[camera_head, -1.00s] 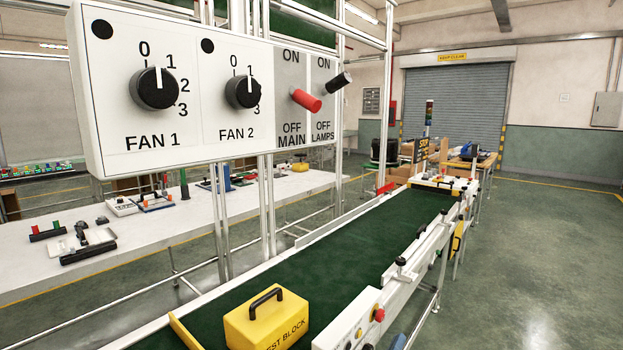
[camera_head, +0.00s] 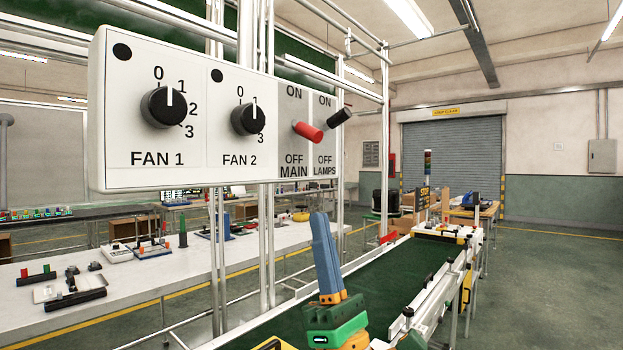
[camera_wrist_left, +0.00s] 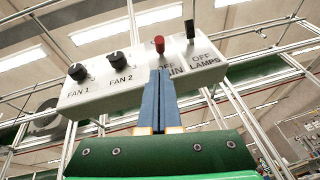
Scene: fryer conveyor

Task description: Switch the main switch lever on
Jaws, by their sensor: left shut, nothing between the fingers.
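The red MAIN lever (camera_head: 308,131) sticks out from the white switch panel (camera_head: 150,60), between its ON and OFF labels, and its handle slopes slightly downward. In the left wrist view the red lever (camera_wrist_left: 158,44) is just beyond the fingertips. My left gripper (camera_head: 321,216) has blue fingers, shut and empty, pointing up. In the head view it appears below the panel, below the red lever. In the left wrist view my left gripper (camera_wrist_left: 165,74) covers part of the MAIN label, apart from the lever as far as I can tell. My right gripper is not in view.
The black LAMPS lever (camera_head: 340,117) sits right beside the red one and slopes upward. Two black fan knobs, FAN 1 (camera_head: 163,107) and FAN 2 (camera_head: 247,119), are on the left. A green conveyor (camera_head: 390,280) runs below; metal posts stand behind the panel.

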